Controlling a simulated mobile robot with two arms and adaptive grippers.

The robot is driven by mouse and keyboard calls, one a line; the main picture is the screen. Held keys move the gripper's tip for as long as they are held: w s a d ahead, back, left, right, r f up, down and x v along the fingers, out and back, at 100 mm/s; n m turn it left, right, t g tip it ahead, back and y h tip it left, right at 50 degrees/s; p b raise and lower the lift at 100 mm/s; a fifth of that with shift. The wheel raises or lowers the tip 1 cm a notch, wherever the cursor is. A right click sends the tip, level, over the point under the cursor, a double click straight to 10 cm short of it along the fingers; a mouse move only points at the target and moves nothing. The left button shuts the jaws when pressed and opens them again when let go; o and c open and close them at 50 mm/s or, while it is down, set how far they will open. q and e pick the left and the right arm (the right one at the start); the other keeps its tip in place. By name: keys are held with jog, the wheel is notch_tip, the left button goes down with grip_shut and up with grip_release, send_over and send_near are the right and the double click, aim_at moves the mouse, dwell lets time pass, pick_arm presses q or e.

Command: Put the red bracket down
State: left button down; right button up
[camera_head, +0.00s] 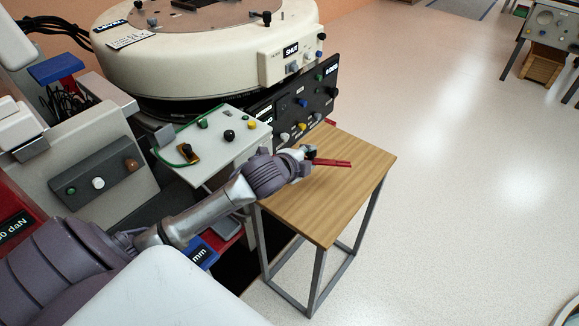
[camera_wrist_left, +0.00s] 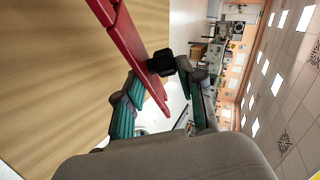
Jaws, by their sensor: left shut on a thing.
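The red bracket (camera_head: 332,162) is a slim red piece in my left gripper (camera_head: 308,156), over the small wooden-topped table (camera_head: 345,200). In the left wrist view the red bracket (camera_wrist_left: 132,50) runs from the top edge down between the fingers of my left gripper (camera_wrist_left: 160,95), close to the wood surface (camera_wrist_left: 60,75). The gripper is shut on it. I cannot tell whether the bracket touches the tabletop. A small red tip also shows at the table's back edge. My right gripper is not in view.
A grey control panel (camera_head: 215,145) with knobs and a green cable stands left of the table. A large round cream machine (camera_head: 210,50) and a black panel (camera_head: 305,100) stand behind. The table's front and right top are bare. Open floor (camera_head: 470,180) lies to the right.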

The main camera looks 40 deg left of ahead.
pick_arm(q)
jog(key=a+f, duration=0.1)
jog(key=a, duration=0.1)
jog(key=w+a+f, duration=0.1)
jog(key=a, duration=0.1)
jog(key=a+f, duration=0.2)
jog(key=a, duration=0.1)
jog(key=shift+w, duration=0.25)
jog(key=shift+a+f, duration=0.2)
jog(key=shift+f, duration=0.05)
notch_tip(320, 180, down, 3)
jog(key=shift+r, duration=0.15)
jog(key=shift+f, duration=0.3)
jog(key=shift+f, duration=0.15)
jog(key=c, duration=0.7)
grip_release()
jog(key=shift+f, duration=0.1)
